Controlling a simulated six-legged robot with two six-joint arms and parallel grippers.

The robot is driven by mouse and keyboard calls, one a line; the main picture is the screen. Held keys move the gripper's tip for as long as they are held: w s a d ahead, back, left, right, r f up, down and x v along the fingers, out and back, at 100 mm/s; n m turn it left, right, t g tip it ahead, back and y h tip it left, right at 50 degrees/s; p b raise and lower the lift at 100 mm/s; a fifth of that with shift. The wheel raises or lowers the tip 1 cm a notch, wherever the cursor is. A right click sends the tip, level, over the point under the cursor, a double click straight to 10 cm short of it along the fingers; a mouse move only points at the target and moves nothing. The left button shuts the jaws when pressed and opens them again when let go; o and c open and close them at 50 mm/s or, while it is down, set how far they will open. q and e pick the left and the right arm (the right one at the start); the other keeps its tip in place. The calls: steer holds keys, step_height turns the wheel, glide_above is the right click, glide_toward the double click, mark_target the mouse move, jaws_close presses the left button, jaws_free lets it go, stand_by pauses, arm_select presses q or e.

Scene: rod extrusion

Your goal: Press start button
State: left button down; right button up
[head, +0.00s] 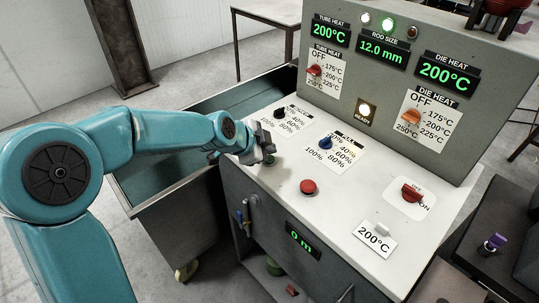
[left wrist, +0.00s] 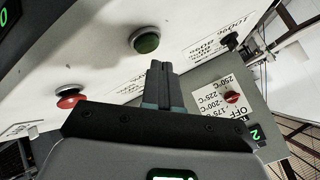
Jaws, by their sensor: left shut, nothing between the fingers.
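The green start button (left wrist: 144,40) shows in the left wrist view as a round dark-green cap in a metal ring on the white panel top. It lies just beyond the fingertips, with a visible gap in the picture. My left gripper (left wrist: 160,70) is shut and empty. In the head view my left gripper (head: 265,152) hovers over the left part of the white panel top, and the green button is mostly hidden by it. I cannot tell whether they touch there. A red button (head: 308,187) stands to the right; it also shows in the left wrist view (left wrist: 70,97). My right gripper is in neither view.
A black knob (head: 280,114) and a blue knob (head: 325,142) stand close behind the gripper. A red switch (head: 411,193) is at the right of the panel. The upright panel holds the heat dials and a lit READY lamp (head: 366,112). A metal bin (head: 163,205) stands left.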

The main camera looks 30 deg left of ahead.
arm_select(q)
steer(key=shift+r, duration=0.1)
step_height(320, 180, up, 5)
steer(key=p, duration=0.3)
stand_by(0.4)
stand_by(0.6)
